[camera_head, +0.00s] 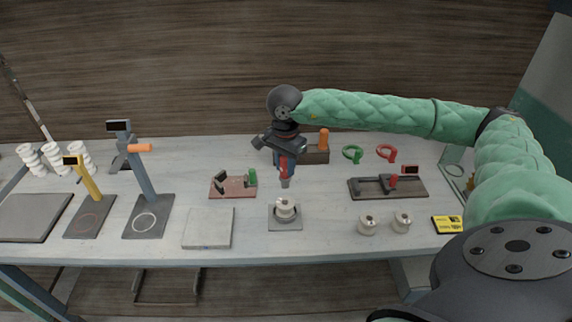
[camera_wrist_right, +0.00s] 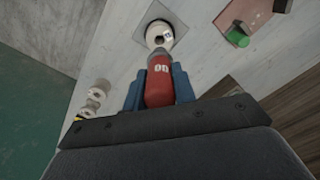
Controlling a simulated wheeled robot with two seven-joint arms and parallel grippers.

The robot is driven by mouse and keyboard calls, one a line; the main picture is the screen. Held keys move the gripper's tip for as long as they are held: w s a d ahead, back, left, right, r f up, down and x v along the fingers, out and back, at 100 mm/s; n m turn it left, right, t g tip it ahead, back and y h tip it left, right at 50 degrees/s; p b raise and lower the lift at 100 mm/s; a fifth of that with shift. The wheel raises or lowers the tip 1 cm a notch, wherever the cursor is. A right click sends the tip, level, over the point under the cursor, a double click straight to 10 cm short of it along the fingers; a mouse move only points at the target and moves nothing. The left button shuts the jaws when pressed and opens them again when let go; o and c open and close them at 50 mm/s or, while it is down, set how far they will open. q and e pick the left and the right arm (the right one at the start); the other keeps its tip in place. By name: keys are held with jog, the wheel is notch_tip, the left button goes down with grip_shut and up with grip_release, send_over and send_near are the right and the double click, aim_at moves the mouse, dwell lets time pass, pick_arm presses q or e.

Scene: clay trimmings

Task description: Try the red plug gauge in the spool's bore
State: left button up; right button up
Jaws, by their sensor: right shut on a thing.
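My right gripper (camera_head: 284,166) is shut on the red plug gauge (camera_head: 284,172), which points down with its grey tip lowest. In the right wrist view the gauge (camera_wrist_right: 158,82) sits between the blue fingers and its tip points toward the spool. The cream spool (camera_head: 285,206) stands upright in a grey holder (camera_head: 285,222) on the table, and its dark bore shows in the right wrist view (camera_wrist_right: 158,36). In the head view the gauge tip is above the spool, with a gap between them. My left gripper is not in view.
Two more spools (camera_head: 367,225) stand to the right, near a yellow gauge box (camera_head: 447,225). A red-brown stand with a green part (camera_head: 233,187) is left of the holder. A dark fixture (camera_head: 388,187) lies right. A flat grey plate (camera_head: 208,228) lies left of the holder.

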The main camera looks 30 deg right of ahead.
aim_at(285, 180)
jog(key=shift+n, duration=0.4)
jog(key=shift+s+a+n, duration=0.1)
jog(key=shift+a+n, duration=0.1)
jog(key=shift+n, duration=0.1)
jog(key=shift+d+f, duration=0.15)
jog(key=shift+f, duration=2.75)
pick_arm(q)
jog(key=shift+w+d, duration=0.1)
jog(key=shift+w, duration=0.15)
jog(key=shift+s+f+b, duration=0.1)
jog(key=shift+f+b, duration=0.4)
jog(key=shift+b, duration=0.05)
